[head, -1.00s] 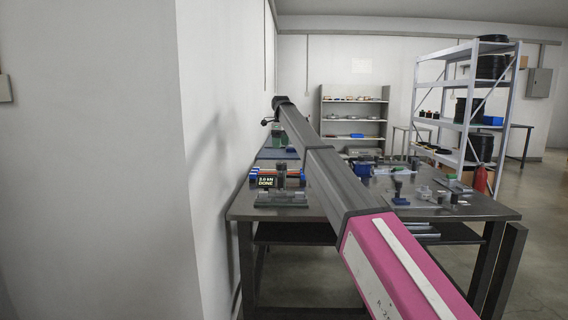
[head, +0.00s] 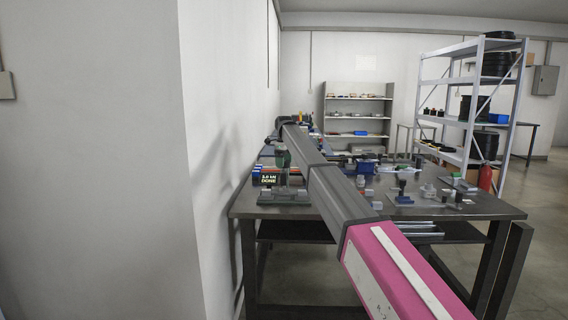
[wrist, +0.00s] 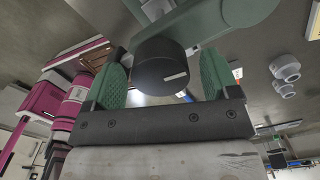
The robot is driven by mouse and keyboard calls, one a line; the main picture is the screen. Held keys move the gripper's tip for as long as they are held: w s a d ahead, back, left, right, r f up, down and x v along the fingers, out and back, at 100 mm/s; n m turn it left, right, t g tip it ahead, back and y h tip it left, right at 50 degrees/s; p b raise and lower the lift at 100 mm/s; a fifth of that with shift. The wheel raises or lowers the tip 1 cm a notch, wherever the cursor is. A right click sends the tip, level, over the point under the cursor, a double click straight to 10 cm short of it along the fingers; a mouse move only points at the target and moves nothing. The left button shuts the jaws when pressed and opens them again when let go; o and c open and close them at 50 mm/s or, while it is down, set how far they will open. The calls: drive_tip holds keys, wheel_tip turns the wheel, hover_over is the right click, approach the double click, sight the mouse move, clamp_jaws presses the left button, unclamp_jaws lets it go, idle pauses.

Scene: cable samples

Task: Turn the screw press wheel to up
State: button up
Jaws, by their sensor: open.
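In the wrist view the wheel (wrist: 158,66) is a short black cylinder with a pale line on its face, pointing to the right. It sits against a large grey-green body (wrist: 220,18) at the top, apparently the press. My gripper (wrist: 165,72) is open, with one green finger on each side of the wheel. Gaps show between the wheel and both fingers, so it is not clamped. In the head view my arm reaches to the far left part of the bench, where the wheel and fingers are too small to make out.
The dark bench (head: 470,209) holds several small parts. A display (head: 270,179) reading "DONE" stands on its left side, close to the white wall (head: 225,140). A blue block (head: 364,167) lies mid-bench. A tall metal rack (head: 468,100) stands behind at right.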

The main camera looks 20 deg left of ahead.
drive_tip(key=shift+f, duration=0.15)
drive_tip(key=c, duration=0.9)
drive_tip(key=shift+n, duration=0.3)
